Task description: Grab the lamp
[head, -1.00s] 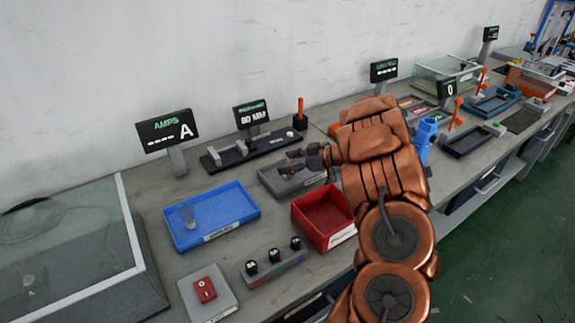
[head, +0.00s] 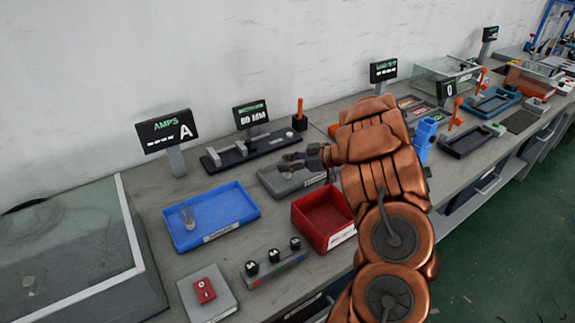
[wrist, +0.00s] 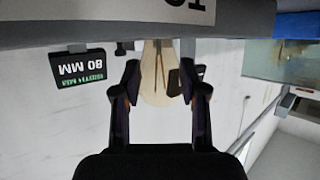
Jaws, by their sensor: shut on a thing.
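A pale, see-through lamp (wrist: 153,85) with thin lines inside stands between the fingers of my gripper (wrist: 160,78) in the wrist view. My gripper is shut on it. In the head view my gripper (head: 293,161) is over the grey tray (head: 270,182), and the held lamp is too small to make out there. Another clear, lamp-like glass piece (head: 188,217) is in the left part of the blue tray (head: 240,212), apart from my gripper.
A red bin (head: 312,228) stands just in front of the grey tray. Behind it is a black fixture (head: 262,148) with an orange handle. A display (head: 251,115) stands at the wall. A three-knob box (head: 272,264) and a red-button box (head: 207,291) sit at the front.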

